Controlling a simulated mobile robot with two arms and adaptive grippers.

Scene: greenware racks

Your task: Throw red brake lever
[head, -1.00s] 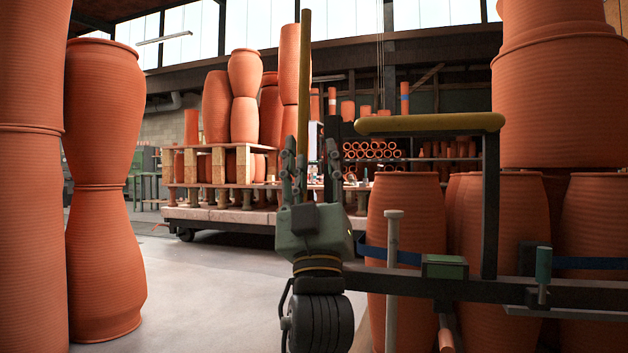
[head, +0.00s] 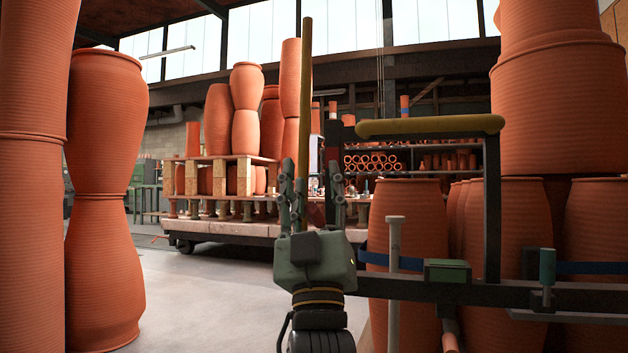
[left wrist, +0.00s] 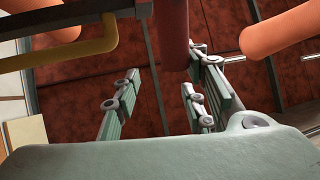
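A dark red upright bar, which looks like the red brake lever (left wrist: 174,32), shows in the left wrist view just beyond and between my fingers. In the head view a dark red piece (head: 333,148) shows above my right-hand finger, and its lower part is hidden behind the gripper. My left gripper (head: 312,192) points up with its fingers apart and nothing clasped between them. In the left wrist view the open fingers (left wrist: 162,92) stand either side of the bar's lower end; I cannot tell whether they touch it. My right gripper is not in view.
A yellow-padded handlebar (head: 430,126) on a dark frame stands right of the gripper, with a grey post (head: 394,270) and a teal handle (head: 547,266). A thin yellow pole (head: 305,90) rises behind the fingers. Stacked clay pots (head: 105,120) stand left. Floor (head: 215,300) between is clear.

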